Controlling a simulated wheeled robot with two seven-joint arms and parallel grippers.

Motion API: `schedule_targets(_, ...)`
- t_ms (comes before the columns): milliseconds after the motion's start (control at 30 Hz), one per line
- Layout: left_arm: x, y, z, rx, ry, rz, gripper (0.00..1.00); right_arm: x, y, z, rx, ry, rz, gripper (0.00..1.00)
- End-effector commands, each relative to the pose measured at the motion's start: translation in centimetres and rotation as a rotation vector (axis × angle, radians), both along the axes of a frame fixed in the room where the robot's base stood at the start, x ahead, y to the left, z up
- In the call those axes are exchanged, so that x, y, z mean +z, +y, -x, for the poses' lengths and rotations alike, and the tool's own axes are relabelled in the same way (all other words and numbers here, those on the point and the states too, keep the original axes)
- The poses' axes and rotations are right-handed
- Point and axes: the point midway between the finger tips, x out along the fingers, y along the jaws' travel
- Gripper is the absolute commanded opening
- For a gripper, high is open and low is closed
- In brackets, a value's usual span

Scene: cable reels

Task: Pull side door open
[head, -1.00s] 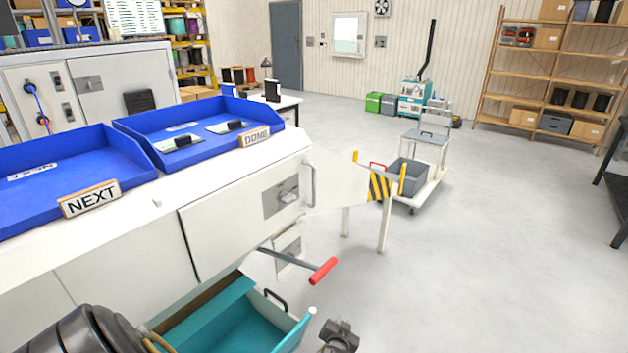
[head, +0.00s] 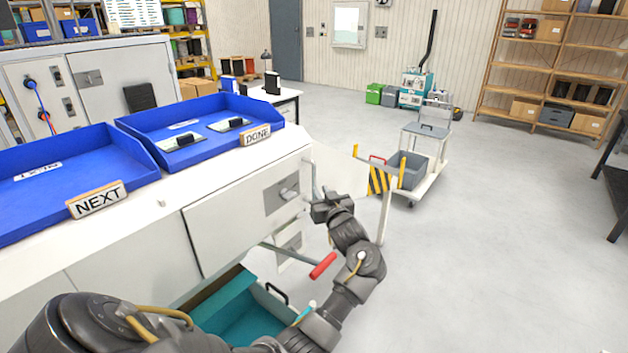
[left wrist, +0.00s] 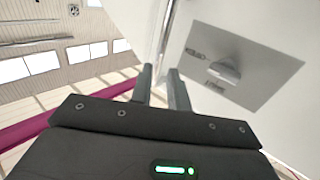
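The side door (head: 228,232) is a white panel on the front of the white bench. It looks flush with the bench, with a dark seam at its left edge. A grey latch plate (head: 283,196) sits near its right end and also shows in the left wrist view (left wrist: 258,88). The upright bar handle (head: 313,172) is at the door's right edge, its lower part hidden by my left gripper (head: 322,207). In the left wrist view the handle (left wrist: 165,35) runs down between the parted fingertips of my left gripper (left wrist: 161,78). My right gripper is out of view.
A teal open drawer (head: 240,312) and a red-ended lever (head: 322,266) are below the door. Blue trays (head: 130,215) (head: 268,122) top the bench. A striped post (head: 378,180) and a cart (head: 428,185) stand to the right.

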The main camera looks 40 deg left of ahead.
Motion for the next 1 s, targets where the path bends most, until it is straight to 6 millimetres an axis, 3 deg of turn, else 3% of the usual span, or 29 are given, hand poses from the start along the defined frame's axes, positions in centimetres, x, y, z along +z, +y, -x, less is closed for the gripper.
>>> schedule_targets(200,0.2,3.6,-2.2,0.002,0.002,-0.002,0.17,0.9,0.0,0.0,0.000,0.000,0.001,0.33)
schedule_targets(400,0.1,5.6,-3.6,-0.001,0.002,-0.001,0.17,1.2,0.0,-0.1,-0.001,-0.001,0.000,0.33)
schedule_targets(800,0.0,6.3,-4.1,-0.002,-0.001,0.001,0.17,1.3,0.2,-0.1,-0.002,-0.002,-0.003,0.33)
schedule_targets(1000,0.0,6.3,-4.1,-0.002,0.000,0.000,0.00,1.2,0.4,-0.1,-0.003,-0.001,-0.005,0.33)
